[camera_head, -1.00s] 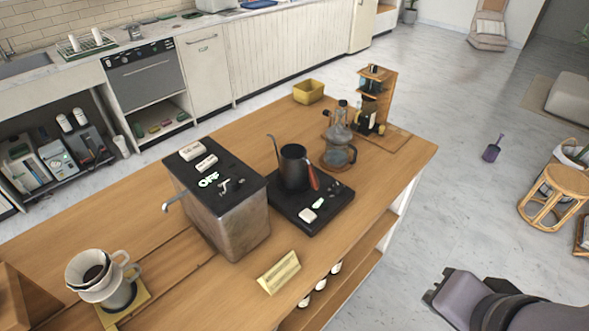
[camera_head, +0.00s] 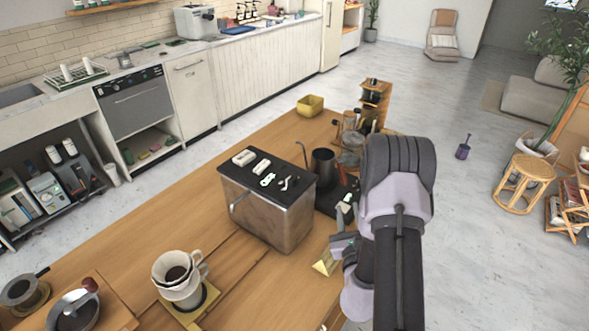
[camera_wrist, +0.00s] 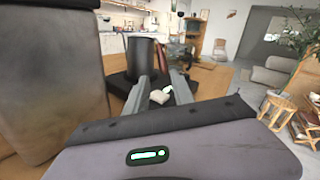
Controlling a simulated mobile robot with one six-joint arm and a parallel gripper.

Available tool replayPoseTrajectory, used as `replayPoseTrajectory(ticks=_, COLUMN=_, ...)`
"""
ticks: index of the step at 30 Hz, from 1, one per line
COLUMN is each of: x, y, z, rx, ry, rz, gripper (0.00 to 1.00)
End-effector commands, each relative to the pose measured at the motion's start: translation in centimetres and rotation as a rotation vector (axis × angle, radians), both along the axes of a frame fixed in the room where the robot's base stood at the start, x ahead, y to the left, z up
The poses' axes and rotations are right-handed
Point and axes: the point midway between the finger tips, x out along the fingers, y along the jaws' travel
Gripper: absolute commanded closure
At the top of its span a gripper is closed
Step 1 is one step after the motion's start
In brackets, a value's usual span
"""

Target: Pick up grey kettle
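The dark grey kettle (camera_head: 322,167) with a thin spout stands upright on a black scale-like base (camera_head: 328,201), just right of the metal box on the wooden counter. My arm covers part of that base. In the wrist view the kettle (camera_wrist: 146,56) is ahead, slightly left of centre, with its reddish-brown handle (camera_wrist: 163,55) on its right side. My gripper (camera_wrist: 160,82) is open and empty, its two fingers pointing toward the kettle and its handle. I see no contact. In the head view the gripper is largely hidden by my arm.
The metal box (camera_head: 268,209) stands close on the left, filling the wrist view's left side. Glassware (camera_head: 349,157) and a wooden stand (camera_head: 375,96) are behind the kettle. A yellow bin (camera_head: 310,106) and a white dripper (camera_head: 178,272) are also on the counter (camera_head: 235,140).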

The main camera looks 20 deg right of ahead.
Motion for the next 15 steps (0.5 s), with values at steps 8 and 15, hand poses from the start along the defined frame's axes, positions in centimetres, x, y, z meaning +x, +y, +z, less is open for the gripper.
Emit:
replayPoseTrajectory(ticks=8, x=6.8, y=-2.8, z=0.3, rx=-0.001, ry=-0.007, rz=0.006, gripper=0.70)
replayPoseTrajectory(ticks=15, x=9.9, y=-4.1, z=0.3, rx=0.002, ry=-0.004, rz=0.007, gripper=0.70)
